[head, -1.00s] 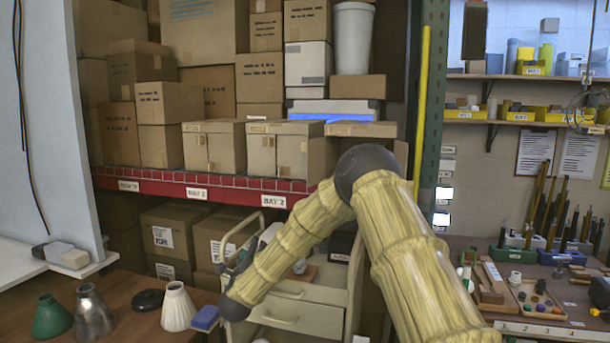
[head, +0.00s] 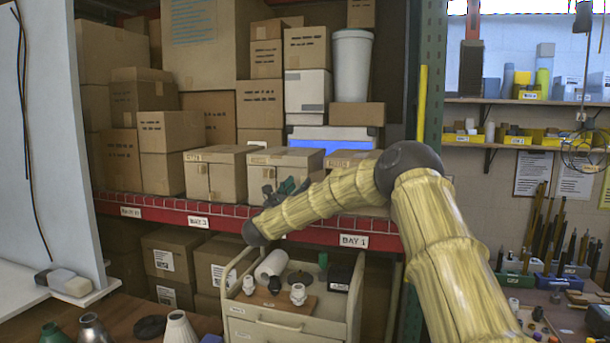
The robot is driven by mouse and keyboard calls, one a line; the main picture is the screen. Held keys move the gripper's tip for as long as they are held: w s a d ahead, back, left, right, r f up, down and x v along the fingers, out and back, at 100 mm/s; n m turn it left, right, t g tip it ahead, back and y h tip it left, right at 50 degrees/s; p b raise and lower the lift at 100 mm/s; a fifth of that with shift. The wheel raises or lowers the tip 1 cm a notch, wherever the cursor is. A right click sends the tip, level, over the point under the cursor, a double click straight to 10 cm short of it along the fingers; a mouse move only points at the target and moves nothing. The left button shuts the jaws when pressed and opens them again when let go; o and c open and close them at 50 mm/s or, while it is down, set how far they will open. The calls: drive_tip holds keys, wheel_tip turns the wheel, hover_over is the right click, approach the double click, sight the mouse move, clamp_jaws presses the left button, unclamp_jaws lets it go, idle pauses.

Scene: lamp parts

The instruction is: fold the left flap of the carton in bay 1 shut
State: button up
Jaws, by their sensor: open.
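The bay 1 carton (head: 350,159) is the rightmost of three brown cartons on the red-edged shelf, above the label "BAY 1" (head: 353,240). Its upper part shows; my arm hides most of its front. I cannot make out its left flap or how far that stands open.
Another carton (head: 213,176) stands at the left of the row. A blue-and-white bin (head: 330,135) and stacked boxes stand behind. A cream drawer cart (head: 285,327) with small parts on top stands below the shelf. A green rack upright (head: 434,100) is at the right.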

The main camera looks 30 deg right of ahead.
drive_tip(key=shift+p+x, duration=1)
drive_tip(key=shift+x, duration=1.5)
clamp_jaws()
